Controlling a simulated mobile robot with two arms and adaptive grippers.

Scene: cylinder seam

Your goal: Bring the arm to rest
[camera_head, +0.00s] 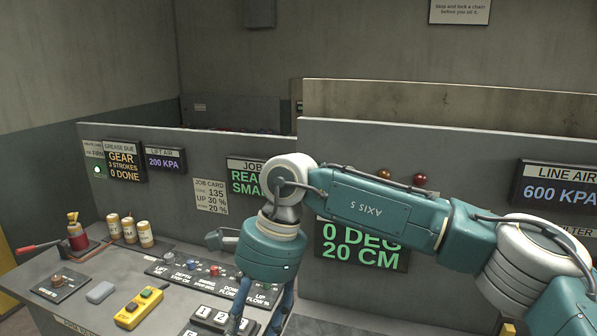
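My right arm (375,208) comes in from the right edge and reaches left across the front of the console. Its wrist (272,252) bends downward over the sloping console top. My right gripper (255,326) points down above the numbered keypad (207,319), at the bottom edge. Its two blue fingers stand apart with part of the console showing between them, and I see nothing held. The fingertips are at or past the picture's lower edge. My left gripper is not in view.
Upright panels with displays (165,159) stand close behind the arm.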

